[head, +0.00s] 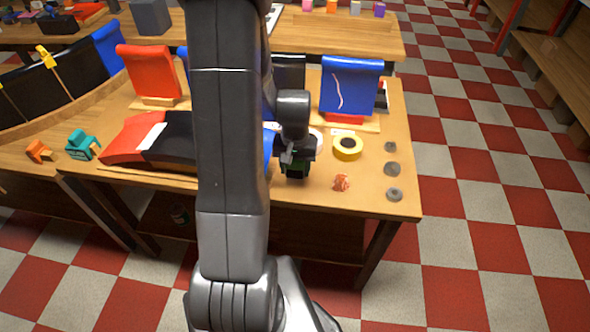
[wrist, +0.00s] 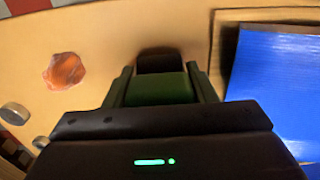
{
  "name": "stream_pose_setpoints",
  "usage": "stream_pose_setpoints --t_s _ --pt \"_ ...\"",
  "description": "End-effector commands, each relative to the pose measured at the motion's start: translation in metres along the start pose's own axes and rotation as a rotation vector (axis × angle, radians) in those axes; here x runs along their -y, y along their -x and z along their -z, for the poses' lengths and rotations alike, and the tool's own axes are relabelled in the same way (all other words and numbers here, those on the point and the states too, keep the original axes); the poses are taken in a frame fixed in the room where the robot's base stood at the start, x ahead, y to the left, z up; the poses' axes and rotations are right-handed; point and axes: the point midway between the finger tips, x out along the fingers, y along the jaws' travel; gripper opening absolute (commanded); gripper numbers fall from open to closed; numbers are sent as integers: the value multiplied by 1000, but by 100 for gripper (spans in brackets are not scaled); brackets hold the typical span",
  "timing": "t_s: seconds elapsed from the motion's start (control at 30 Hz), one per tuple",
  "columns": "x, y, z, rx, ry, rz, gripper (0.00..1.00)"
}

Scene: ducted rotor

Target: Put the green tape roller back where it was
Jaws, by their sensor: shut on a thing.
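My gripper (head: 297,163) is over the front part of the wooden table, right of the blue panel. In the wrist view, the fingers of my gripper (wrist: 162,82) are closed on both sides of the green tape roller (wrist: 160,90). The roller shows a dark green body and a black far end, and a dark shadow lies beside it on the wood. In the head view the roller (head: 295,171) is a small dark green patch below the fingers, mostly hidden by the gripper. I cannot tell whether it touches the table.
On the table (head: 371,201), a crumpled orange lump (head: 341,183), a yellow tape roll (head: 347,147) and several grey discs (head: 394,194) lie to the right. A blue panel (wrist: 275,80) is close on the right in the wrist view. A teal tool (head: 83,144) stands at left.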

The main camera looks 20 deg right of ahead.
Motion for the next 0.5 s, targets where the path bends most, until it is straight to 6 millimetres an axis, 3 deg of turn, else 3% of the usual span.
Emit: stream_pose_setpoints --t_s 0.13,0.5 --pt "0 -14 0 2 0 0 29" --pt "0 -18 0 0 0 0 29"
